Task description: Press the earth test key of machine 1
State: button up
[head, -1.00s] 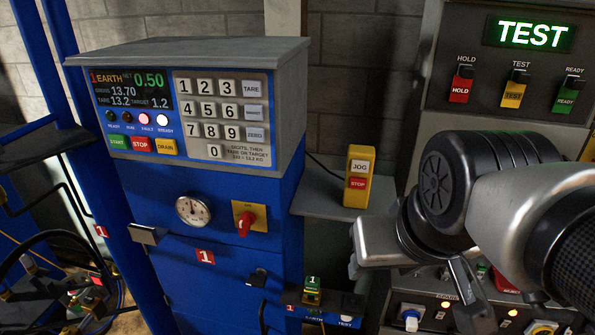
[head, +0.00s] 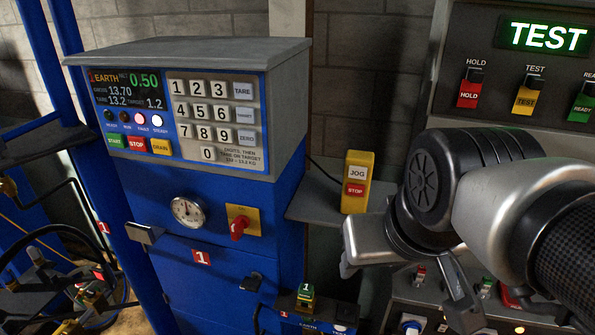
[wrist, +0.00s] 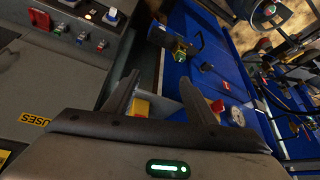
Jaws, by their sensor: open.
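Machine 1 is the blue cabinet (head: 222,295) with a red "1" plate. Its screen (head: 130,92) reads "1 EARTH" and 0.50, and a pink lamp glows above "FAULT". Low at its right is a small earth box (head: 312,327), cut by the bottom edge, with a green-and-yellow piece (head: 305,298) marked 1 and a pale key-like part (head: 345,312). I cannot read that part's label. My gripper (head: 408,292) is open and empty, right of this box and apart from it. In the wrist view, the open fingers (wrist: 158,98) point toward the blue cabinet.
A yellow JOG/STOP box (head: 357,182) stands on a grey shelf (head: 315,208) above the earth box. A grey TEST panel (head: 470,130) with HOLD, TEST and READY switches is at the right. Machine 1 also has a red knob (head: 238,229) and a gauge (head: 187,212). Cables lie at lower left.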

grip_shut()
dwell(1.5)
